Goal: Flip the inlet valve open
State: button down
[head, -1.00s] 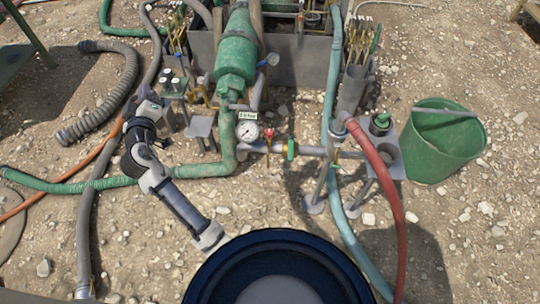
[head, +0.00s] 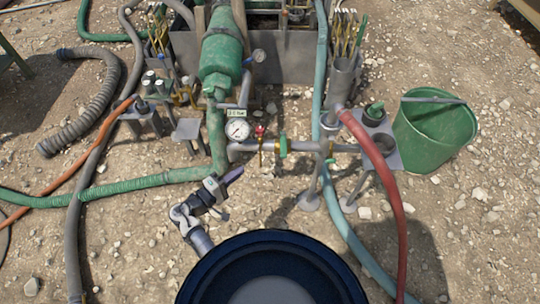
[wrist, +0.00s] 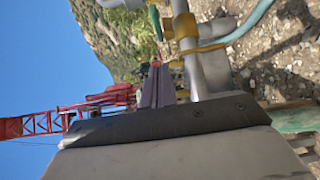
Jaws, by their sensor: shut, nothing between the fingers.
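A grey horizontal pipe (head: 305,147) carries a valve with a red top (head: 260,131) and, to its right, a green valve part (head: 283,147). No label shows which valve is the inlet valve. My gripper (head: 235,174) is shut and empty, just below the left end of this pipe and beside the green pipe bend, apart from the valves in the head view. In the wrist view my gripper's fingers (wrist: 157,84) are together, pointing up the picture. Beyond them are a yellow fitting (wrist: 181,26) and a green handle (wrist: 155,22) on grey pipework.
A round pressure gauge (head: 237,130) stands above the pipe's left end. A red hose (head: 384,170) and a pale blue hose (head: 345,225) run down on the right. A green bucket (head: 433,137) stands at far right. Stony ground below the pipe is mostly clear.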

jog(key=p, duration=0.2)
send_near(283, 144)
jog(key=w+a, duration=0.1)
jog(key=w, duration=0.1)
jog(key=d, duration=0.1)
jog(key=d+p, duration=0.1)
jog(key=w+d, duration=0.1)
jog(key=d, duration=0.1)
jog(key=shift+f+p, duration=0.3)
